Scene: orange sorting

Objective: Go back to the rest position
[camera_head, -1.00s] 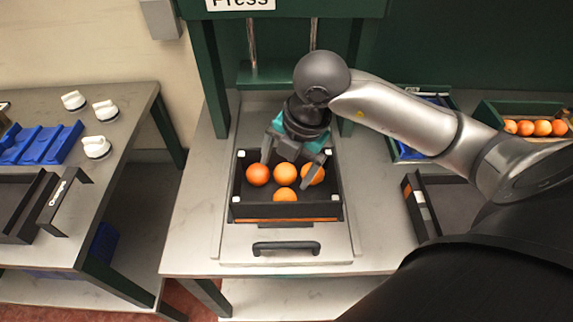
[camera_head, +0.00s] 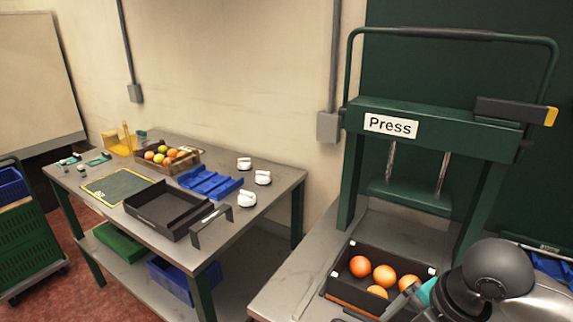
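My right arm comes in at the lower right corner. Its gripper (camera_head: 402,302) is partly visible at the right side of a black crate (camera_head: 345,292); one grey finger shows and the rest is hidden by the wrist or cut off by the frame. Whether it is open or shut does not show. The crate holds several oranges (camera_head: 360,267) and stands on the grey press table under the green press (camera_head: 440,120). My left gripper is not in view.
A second table (camera_head: 255,200) at the left holds a black tray (camera_head: 165,206), a blue tray (camera_head: 212,183), white knobbed items (camera_head: 247,198), a green mat (camera_head: 115,187) and a box of mixed fruit (camera_head: 190,160). A green cart (camera_head: 30,250) stands at the far left.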

